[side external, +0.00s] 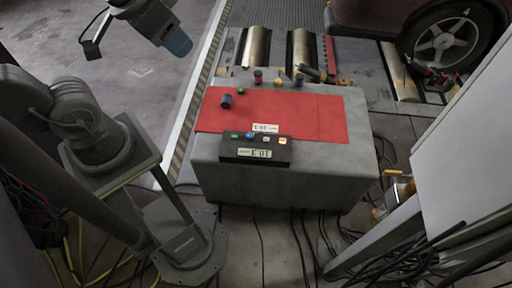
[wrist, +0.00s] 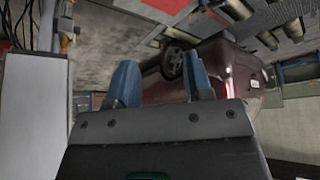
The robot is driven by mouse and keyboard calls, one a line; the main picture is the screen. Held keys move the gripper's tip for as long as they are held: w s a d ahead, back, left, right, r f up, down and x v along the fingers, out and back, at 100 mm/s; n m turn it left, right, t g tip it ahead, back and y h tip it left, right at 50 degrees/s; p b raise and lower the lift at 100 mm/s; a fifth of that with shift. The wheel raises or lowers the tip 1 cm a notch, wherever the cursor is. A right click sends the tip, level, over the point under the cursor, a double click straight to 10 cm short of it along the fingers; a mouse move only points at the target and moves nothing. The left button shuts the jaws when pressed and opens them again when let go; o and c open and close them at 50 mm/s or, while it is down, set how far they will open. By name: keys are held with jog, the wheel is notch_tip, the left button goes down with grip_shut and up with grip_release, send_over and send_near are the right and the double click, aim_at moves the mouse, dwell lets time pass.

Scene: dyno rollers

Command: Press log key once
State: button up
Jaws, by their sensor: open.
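A black key box (side external: 228,151) with a lit display (side external: 254,153) stands at the front edge of the grey bench in the side view. Its top row has a green key (side external: 235,136), a blue key (side external: 250,135), a white key (side external: 266,139) and a glowing orange key (side external: 283,141). The key labels are too small to read, so I cannot tell which is the log key. My gripper (side external: 179,43) is high at the upper left, well away from the box. In the wrist view my gripper (wrist: 160,82) has two blue fingers apart, with nothing between them.
A red mat (side external: 318,110) covers much of the grey bench (side external: 350,175). A dark blue cylinder (side external: 226,101) lies on the mat, and several small coloured pieces sit along its back edge. Rollers (side external: 256,47) and a car wheel (side external: 440,40) are behind. A grey cabinet (side external: 465,140) stands right.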

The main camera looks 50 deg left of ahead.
grip_shut()
dwell(1.4)
